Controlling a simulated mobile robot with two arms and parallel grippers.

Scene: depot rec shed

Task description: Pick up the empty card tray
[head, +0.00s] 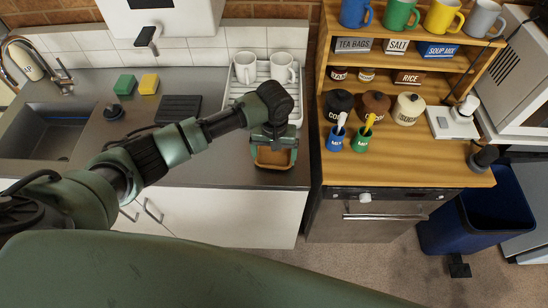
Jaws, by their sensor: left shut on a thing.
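My left arm reaches in from the left across the grey counter. My left gripper (273,141) points down near the counter's front right corner. It is shut on a small shallow tray (273,157) with a tan-brown inside and a darker rim, which I take to be the card tray. No cards show in it, though the gripper hides its far part. I cannot tell whether the tray touches the counter or is held just above it. My right gripper is not in view.
A white dish rack (261,90) with two white mugs stands behind the gripper. A wooden shelf unit (420,173) with jars, blue and green cups and labelled boxes is to the right. A sink (40,138) is at the left. A blue bin (470,222) stands at right.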

